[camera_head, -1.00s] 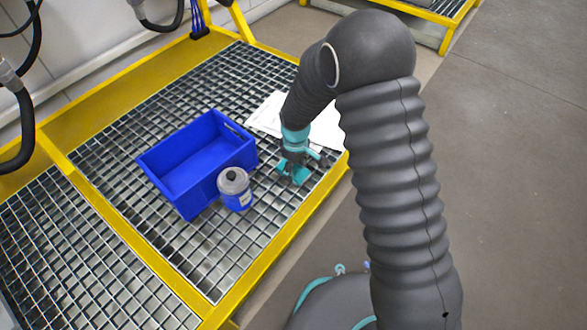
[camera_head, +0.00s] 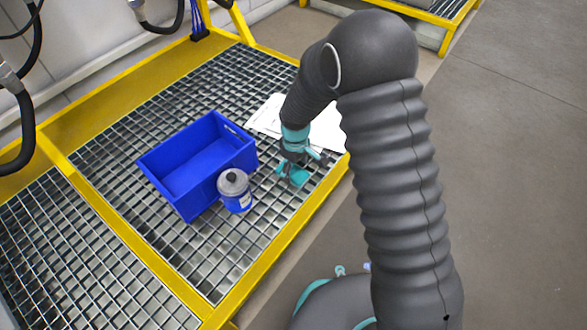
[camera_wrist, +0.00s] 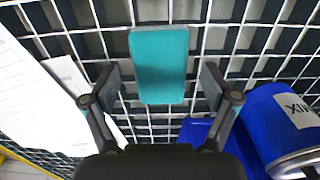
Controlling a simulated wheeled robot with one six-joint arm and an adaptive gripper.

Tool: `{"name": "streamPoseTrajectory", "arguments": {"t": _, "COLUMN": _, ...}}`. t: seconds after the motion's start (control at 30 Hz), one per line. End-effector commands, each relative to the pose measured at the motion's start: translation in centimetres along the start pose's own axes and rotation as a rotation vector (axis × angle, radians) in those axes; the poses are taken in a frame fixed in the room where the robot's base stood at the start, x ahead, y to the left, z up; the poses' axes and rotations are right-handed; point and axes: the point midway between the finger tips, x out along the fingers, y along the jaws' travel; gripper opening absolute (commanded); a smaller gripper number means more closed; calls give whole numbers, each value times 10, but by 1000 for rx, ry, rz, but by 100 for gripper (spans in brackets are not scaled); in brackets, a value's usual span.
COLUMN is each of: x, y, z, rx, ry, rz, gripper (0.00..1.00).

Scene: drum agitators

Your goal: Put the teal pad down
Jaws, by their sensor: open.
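The teal pad (camera_wrist: 160,64) is a flat rectangular block. In the wrist view it lies between my gripper's open fingers, with a gap on each side, over the metal grating. In the head view the teal pad (camera_head: 299,178) shows just below my gripper (camera_head: 291,167), near the yellow front edge. The fingers of my gripper (camera_wrist: 160,88) are spread and not touching the pad. The pad appears to rest on the grating.
A blue crate (camera_head: 190,165) and a blue can with a grey lid (camera_head: 235,190) stand left of my gripper; the can (camera_wrist: 285,120) is close on the right in the wrist view. White paper (camera_head: 268,114) lies behind. The grating (camera_head: 190,262) in front of the crate is clear.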

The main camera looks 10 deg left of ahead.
Motion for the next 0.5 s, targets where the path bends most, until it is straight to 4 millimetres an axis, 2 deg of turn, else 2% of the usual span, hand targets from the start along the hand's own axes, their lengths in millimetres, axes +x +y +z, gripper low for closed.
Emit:
{"name": "streamPoseTrajectory", "arguments": {"t": 0.3, "x": -64, "y": 0, "z": -1, "rx": 0, "ry": 3, "rz": 2, "gripper": 86}}
{"name": "streamPoseTrajectory", "arguments": {"t": 0.5, "x": -96, "y": 0, "z": -1, "rx": 0, "ry": 3, "rz": 2, "gripper": 86}}
